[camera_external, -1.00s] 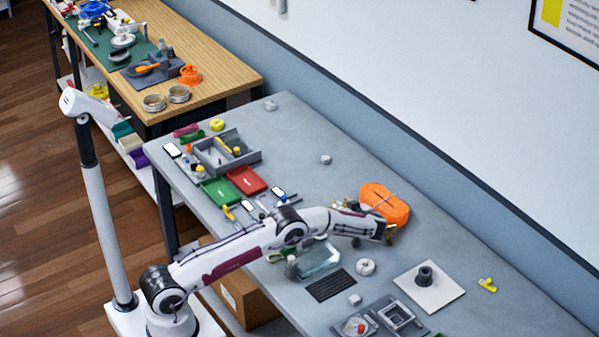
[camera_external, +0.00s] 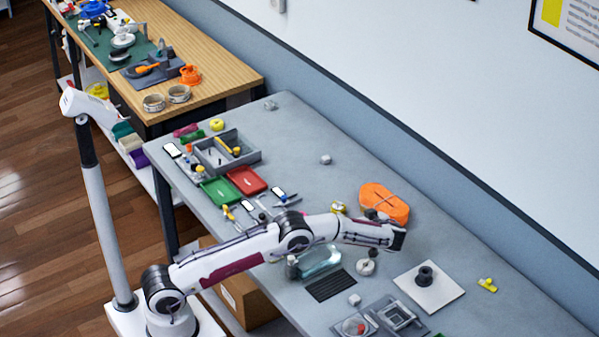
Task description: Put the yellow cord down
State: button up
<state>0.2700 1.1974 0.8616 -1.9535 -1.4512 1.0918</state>
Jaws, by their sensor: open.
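A small yellow coil (camera_external: 217,125) lies at the table's far left, and a yellow piece (camera_external: 487,285) lies at the right. My gripper (camera_external: 373,253) is open, by the end of my arm and close to a white round part (camera_external: 365,267). Its fingertips are small and partly hidden, and I see no cord in them.
A clear box (camera_external: 318,260) and a dark ribbed mat (camera_external: 330,285) lie below my forearm. A white plate with a dark post (camera_external: 430,287) is to the right. Grey trays (camera_external: 398,316) stand in front. The table's back right is mostly clear.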

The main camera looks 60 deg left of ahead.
jog(key=shift+r, duration=0.1)
dwell(0.7)
